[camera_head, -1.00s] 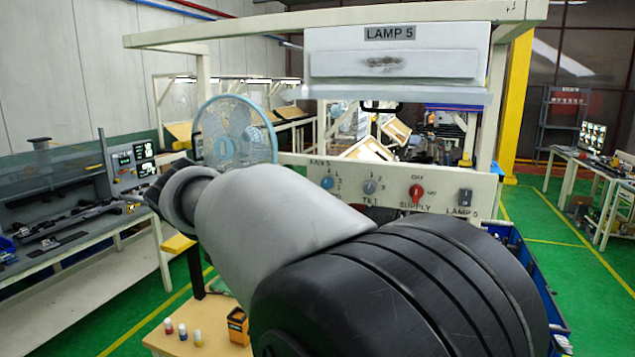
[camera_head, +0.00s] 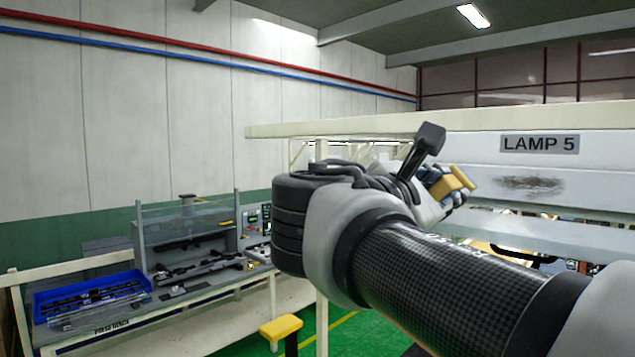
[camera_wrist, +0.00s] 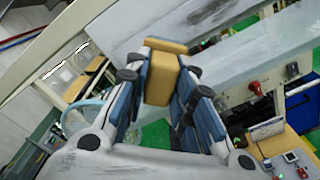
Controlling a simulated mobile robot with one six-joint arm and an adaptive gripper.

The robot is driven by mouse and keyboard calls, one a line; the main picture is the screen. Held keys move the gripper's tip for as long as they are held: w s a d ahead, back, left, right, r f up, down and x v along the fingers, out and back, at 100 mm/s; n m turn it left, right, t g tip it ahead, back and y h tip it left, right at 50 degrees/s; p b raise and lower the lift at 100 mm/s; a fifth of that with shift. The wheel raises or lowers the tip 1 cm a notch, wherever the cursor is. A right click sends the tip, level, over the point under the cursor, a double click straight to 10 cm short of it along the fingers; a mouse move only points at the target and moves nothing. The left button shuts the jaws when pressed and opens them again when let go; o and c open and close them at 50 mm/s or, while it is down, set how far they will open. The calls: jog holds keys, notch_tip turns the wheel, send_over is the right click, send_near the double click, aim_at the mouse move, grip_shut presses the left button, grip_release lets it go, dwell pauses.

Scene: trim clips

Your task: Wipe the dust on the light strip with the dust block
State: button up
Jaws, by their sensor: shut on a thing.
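The light strip (camera_head: 560,205) is a long pale housing under the LAMP 5 label, with a dark smudge of dust (camera_head: 530,185) on its front face. My gripper (camera_head: 445,183) is raised just left of the dust. It is shut on the dust block (camera_head: 456,182), a yellow-tan block that sticks out toward the strip. The wrist view shows the block (camera_wrist: 161,80) between the blue finger pads, with the pale strip (camera_wrist: 265,55) beyond it. I see a gap between block and dust in the head view; whether the block touches the strip elsewhere, I cannot tell.
The LAMP 5 label (camera_head: 540,143) is above the dust. A cream overhead beam (camera_head: 330,128) runs along the top of the station. A workbench with a blue bin (camera_head: 90,295) stands at the lower left. A red knob (camera_wrist: 255,87) shows on the panel in the wrist view.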

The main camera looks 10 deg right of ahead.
jog(key=shift+s+a+r, duration=0.35)
jog(key=shift+s+a, duration=0.05)
jog(key=shift+a, duration=0.1)
jog(key=shift+d, duration=0.15)
jog(key=shift+p+x, duration=0.5)
jog(key=shift+x, duration=2.15)
jog(key=shift+x, duration=1)
